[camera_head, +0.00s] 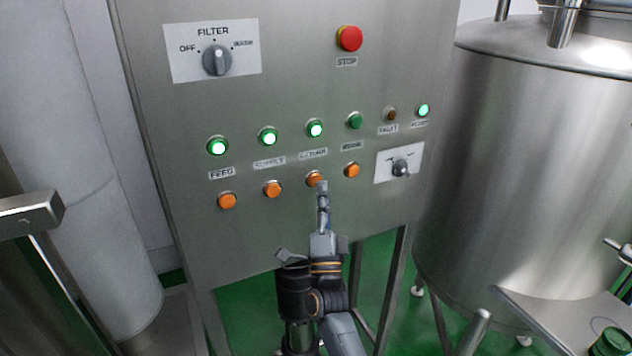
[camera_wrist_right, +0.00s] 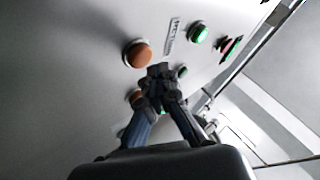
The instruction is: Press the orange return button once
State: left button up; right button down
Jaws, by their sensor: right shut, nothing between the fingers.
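The orange return button (camera_head: 313,179) is on the steel panel, third from the left in the lower row, below the label reading RETURN and a lit green lamp (camera_head: 316,128). My right gripper (camera_head: 322,186) is shut and empty, its fingertips at the button's lower right edge, hiding part of it. In the right wrist view the orange button (camera_wrist_right: 137,53) is just above and left of the shut fingertips (camera_wrist_right: 160,72). Whether the fingertips touch it, I cannot tell. My left gripper is not in view.
Other orange buttons (camera_head: 272,189) and (camera_head: 352,170) flank it closely. A selector switch (camera_head: 401,168) is to the right, and the red stop button (camera_head: 349,38) and filter knob (camera_head: 217,60) are above. A steel tank (camera_head: 520,170) stands right of the panel.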

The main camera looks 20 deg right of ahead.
jog(key=shift+w, duration=0.15)
dwell(0.8)
jog(key=shift+w+b, duration=0.3)
jog(key=shift+w+b, duration=0.35)
jog(key=shift+w, duration=0.05)
dwell(0.6)
jog(key=shift+s, duration=0.1)
jog(key=shift+s+p, duration=0.4)
jog(key=shift+s, duration=0.35)
jog(key=s+p, duration=0.2)
jog(key=s, duration=0.3)
dwell(0.4)
